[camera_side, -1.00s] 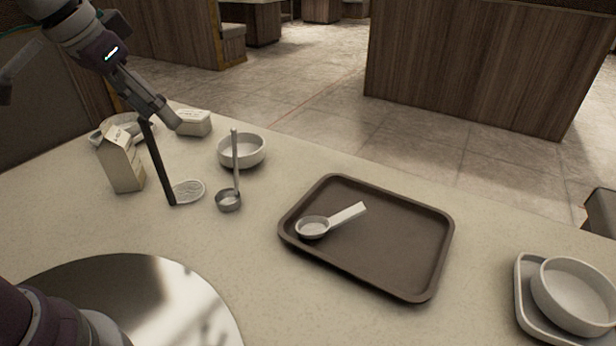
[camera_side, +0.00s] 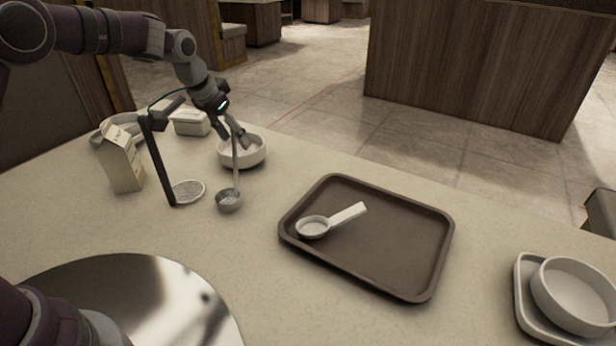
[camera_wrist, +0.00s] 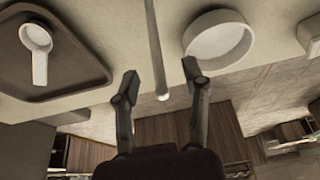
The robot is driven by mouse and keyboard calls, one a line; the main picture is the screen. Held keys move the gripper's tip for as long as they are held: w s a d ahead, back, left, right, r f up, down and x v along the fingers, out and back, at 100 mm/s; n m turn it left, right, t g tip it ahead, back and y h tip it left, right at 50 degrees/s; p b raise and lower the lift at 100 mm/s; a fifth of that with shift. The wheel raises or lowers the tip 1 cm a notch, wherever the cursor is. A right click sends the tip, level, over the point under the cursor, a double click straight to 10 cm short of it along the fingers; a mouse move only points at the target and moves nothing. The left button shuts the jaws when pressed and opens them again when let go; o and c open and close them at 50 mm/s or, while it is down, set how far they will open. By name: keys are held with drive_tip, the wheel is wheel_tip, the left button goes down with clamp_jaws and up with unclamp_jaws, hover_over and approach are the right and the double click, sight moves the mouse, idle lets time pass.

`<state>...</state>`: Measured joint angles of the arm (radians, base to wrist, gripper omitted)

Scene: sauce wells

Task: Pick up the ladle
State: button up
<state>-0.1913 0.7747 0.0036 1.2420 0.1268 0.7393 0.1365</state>
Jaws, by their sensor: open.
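The ladle (camera_side: 229,201) has a small grey round bowl low near the counter and a thin handle rising nearly upright. In the wrist view its handle (camera_wrist: 153,40) runs between the fingers, and the rounded handle end lies in the gap. My gripper (camera_side: 237,138) is open around the upper part of the handle, with a finger on each side. In the wrist view my gripper (camera_wrist: 160,75) shows clear gaps on both sides of the handle. The ladle's bowl is outside the wrist view.
A white bowl (camera_side: 256,157) stands close behind the ladle. A dark post (camera_side: 157,165), a pale disc (camera_side: 188,191) and a carton (camera_side: 122,165) are at left. A brown tray (camera_side: 385,252) holding a white scoop (camera_side: 313,228) is at right.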

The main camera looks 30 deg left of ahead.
drive_tip(key=shift+w+f, duration=0.1)
drive_tip(key=shift+f, duration=0.2)
clamp_jaws()
drive_tip(key=shift+r, duration=0.2)
